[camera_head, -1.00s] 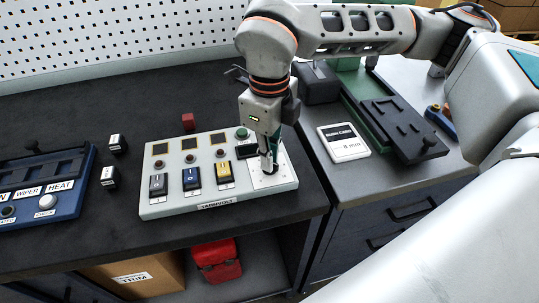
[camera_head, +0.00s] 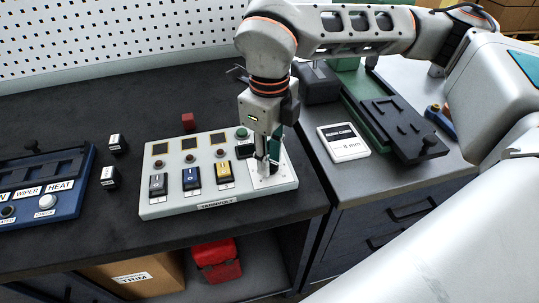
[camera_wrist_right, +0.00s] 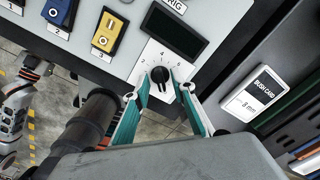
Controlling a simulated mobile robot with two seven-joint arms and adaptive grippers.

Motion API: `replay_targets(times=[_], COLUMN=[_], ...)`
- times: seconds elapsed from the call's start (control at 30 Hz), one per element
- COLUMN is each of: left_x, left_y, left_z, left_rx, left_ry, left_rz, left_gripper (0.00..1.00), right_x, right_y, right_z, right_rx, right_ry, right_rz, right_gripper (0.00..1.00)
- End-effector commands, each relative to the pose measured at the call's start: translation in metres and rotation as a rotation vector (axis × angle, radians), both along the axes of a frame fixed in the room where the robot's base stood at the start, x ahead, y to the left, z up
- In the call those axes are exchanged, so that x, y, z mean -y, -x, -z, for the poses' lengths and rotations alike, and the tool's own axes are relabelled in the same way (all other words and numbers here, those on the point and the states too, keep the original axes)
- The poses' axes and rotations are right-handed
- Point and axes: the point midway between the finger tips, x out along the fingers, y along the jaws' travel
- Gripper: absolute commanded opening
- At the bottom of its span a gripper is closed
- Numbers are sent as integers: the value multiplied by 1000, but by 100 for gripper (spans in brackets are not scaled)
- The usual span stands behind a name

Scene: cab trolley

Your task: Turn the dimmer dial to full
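The dimmer dial (camera_wrist_right: 160,75) is a small black knob on a white plate with printed numbers, in the right wrist view. In the head view the plate (camera_head: 284,174) is at the right end of the pale switch panel (camera_head: 165,210), and the dial is largely hidden by my fingers. My right gripper (camera_head: 267,170) points down over it. In the right wrist view its teal fingers (camera_wrist_right: 164,87) stand apart on either side of the dial, with some gap visible. I cannot clearly read the dial's pointer. My left gripper is not in view.
The panel has black, blue and yellow rocker switches (camera_head: 223,175), small dark displays and a green button (camera_head: 242,133). A blue switch box (camera_head: 45,195) is at the left. A white card (camera_head: 343,143) lies on the right bench. The dark bench behind the panel is mostly clear.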

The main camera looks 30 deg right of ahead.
Motion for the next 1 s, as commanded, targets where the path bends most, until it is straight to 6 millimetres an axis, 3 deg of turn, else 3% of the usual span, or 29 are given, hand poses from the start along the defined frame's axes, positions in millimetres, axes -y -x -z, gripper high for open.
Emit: replay_targets(times=[0.17,0.7,1.0], left_x=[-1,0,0], left_y=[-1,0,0], left_z=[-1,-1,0], left_rx=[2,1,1], left_ry=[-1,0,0], left_rz=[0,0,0], left_gripper=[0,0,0], right_x=[0,0,0], right_y=[-1,-1,0], right_z=[-9,-106,-120], right_rx=[4,4,0], right_ry=[0,0,0], right_rz=[1,1,0], right_gripper=[25,25,25])
